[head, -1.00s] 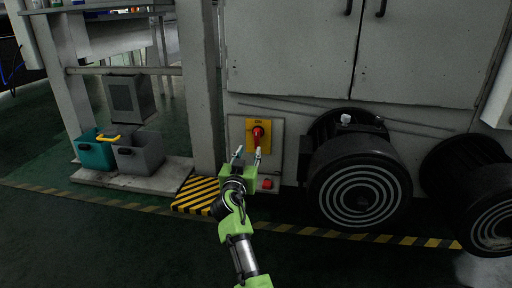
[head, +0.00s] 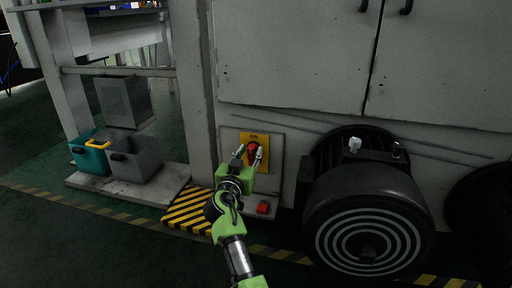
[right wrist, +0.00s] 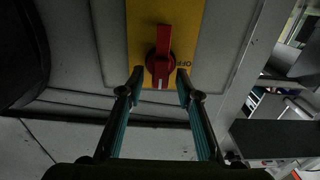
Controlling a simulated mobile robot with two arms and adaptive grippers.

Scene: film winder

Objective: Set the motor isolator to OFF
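The motor isolator has a red rotary knob (head: 252,147) on a yellow plate (head: 246,137) with "ON" at its top. My right gripper (head: 248,156) is open in front of it, with its fingertips at either side of the knob. In the right wrist view, the knob (right wrist: 162,55) stands between the open fingers (right wrist: 159,78), with no clear contact. Its grip bar runs up and down the picture, a white mark at its lower end. An "OFF" label (right wrist: 184,64) shows to its right. My left gripper is out of view.
A red button box (head: 262,208) sits below the isolator. A large black motor (head: 365,200) stands to the right. A white post (head: 197,100) and grey and teal bins (head: 136,158) are to the left. Yellow-black floor marking (head: 187,211) lies below.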

